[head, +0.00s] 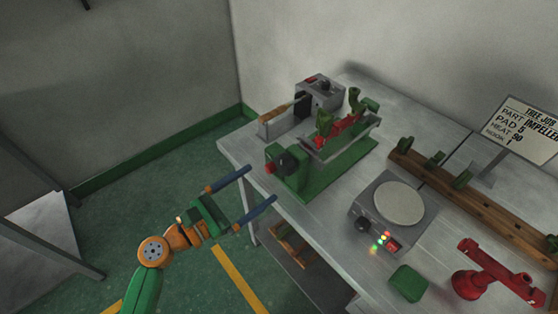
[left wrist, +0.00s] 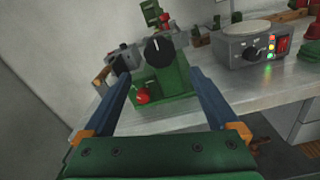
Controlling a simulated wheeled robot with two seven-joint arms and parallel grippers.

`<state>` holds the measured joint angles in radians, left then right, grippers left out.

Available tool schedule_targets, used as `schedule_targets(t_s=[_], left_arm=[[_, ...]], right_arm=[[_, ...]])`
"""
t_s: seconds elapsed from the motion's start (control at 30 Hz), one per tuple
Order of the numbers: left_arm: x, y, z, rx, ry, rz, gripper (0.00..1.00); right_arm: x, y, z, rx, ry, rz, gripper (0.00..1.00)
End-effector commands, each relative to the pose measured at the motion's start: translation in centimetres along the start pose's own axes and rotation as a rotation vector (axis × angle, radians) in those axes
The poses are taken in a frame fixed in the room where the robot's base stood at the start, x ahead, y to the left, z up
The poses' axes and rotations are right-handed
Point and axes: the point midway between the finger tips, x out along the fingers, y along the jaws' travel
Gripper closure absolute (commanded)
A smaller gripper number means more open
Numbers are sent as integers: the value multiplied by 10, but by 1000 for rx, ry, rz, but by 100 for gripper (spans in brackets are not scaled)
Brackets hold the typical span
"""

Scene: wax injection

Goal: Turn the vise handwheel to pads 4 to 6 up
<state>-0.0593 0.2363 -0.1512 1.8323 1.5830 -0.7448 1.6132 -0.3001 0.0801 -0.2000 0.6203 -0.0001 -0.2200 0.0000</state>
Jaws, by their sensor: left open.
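The green vise (head: 318,170) stands at the table's near left edge, with red and green parts on its top. Its black handwheel (head: 287,163) faces my left gripper; in the left wrist view the black handwheel (left wrist: 158,49) shows a white mark pointing up. A red knob (left wrist: 141,96) sits lower on the vise's front. My left gripper (head: 260,183) is open and empty, in front of the handwheel and apart from it. Its two blue fingers (left wrist: 160,76) frame the vise in the wrist view. Pad numbers are not readable. My right gripper is not in view.
A grey box (head: 320,92) with a wooden-handled tool stands behind the vise. A round-plated heater (head: 399,203) with lit lamps, a green block (head: 408,283), a red stand (head: 490,272) and a wooden rack (head: 440,180) are right. A sign (head: 522,128) reads pad 5.

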Motion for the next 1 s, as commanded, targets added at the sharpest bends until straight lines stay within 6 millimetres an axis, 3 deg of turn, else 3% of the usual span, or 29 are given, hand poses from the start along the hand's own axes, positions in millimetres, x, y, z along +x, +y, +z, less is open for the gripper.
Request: schedule_targets(t_s=[0.1,0.4,0.7,1.0], left_arm=[[12,0,14,-33,-35,-9,6],[66,-1,13,-30,-30,-8,6],[71,-1,11,-28,-27,-7,9],[71,-1,11,-28,-27,-7,90]], right_arm=[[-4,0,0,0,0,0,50],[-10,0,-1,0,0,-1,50],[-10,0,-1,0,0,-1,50],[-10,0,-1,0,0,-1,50]])
